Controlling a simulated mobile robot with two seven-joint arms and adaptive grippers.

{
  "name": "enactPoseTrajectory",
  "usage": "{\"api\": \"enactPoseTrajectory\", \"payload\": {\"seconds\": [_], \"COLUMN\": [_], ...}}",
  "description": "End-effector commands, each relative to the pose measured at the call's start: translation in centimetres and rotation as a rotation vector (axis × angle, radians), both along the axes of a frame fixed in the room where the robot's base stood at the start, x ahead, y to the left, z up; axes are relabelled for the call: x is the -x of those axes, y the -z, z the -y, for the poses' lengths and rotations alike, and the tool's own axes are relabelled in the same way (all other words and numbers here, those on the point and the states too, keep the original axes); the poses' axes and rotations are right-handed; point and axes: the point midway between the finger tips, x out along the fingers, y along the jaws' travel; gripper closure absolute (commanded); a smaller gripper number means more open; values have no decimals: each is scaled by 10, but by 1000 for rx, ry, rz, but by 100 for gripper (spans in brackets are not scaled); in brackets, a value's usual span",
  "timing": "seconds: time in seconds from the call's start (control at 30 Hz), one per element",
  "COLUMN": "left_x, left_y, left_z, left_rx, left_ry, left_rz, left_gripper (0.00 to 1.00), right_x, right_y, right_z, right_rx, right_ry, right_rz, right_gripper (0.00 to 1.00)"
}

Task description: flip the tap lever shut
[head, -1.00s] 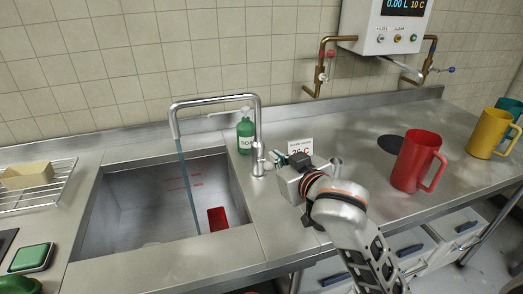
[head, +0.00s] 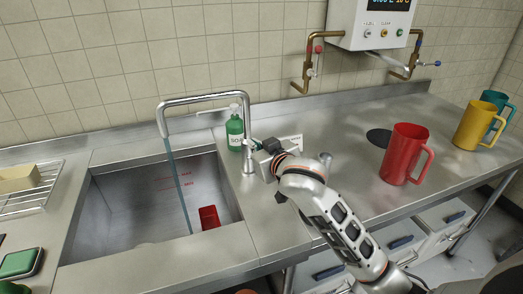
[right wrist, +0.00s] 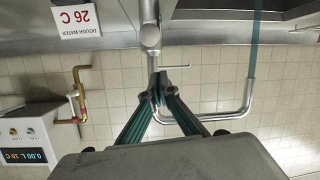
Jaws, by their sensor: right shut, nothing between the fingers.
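The chrome tap (head: 209,98) stands at the right rim of the steel sink (head: 103,241). A thin water stream (head: 178,175) runs from its spout into the sink; it also shows in the right wrist view (right wrist: 254,45). In that view, which is upside down, the lever (right wrist: 176,67) is a thin rod sticking out sideways from the tap body (right wrist: 150,36). My right gripper (head: 254,146) is shut and empty, close against the tap body. Its fingertips (right wrist: 158,78) show just by the lever's root; I cannot tell whether they touch it. My left gripper is out of view.
A green soap bottle (head: 235,131) stands behind the tap, and a temperature card (head: 290,142) behind my wrist. A red jug (head: 403,153) and a yellow jug (head: 473,125) stand farther right. A red block-like thing (head: 209,216) lies in the sink.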

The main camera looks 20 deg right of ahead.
Motion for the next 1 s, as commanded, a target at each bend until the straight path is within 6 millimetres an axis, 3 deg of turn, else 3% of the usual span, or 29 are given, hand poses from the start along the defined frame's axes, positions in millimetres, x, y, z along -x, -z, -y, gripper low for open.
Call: {"api": "enactPoseTrajectory", "payload": {"seconds": [0.1, 0.4, 1.0], "left_x": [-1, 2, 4], "left_y": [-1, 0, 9], "left_z": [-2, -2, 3], "left_rx": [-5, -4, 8], "left_ry": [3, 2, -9], "left_rz": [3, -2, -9], "left_gripper": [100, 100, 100], "right_x": [-20, 1, 4], "right_y": [5, 34, 41], "right_z": [-2, 6, 5], "right_rx": [3, 1, -11], "right_ry": [1, 0, -1], "right_rz": [0, -1, 32], "right_gripper": [100, 100, 100]}}
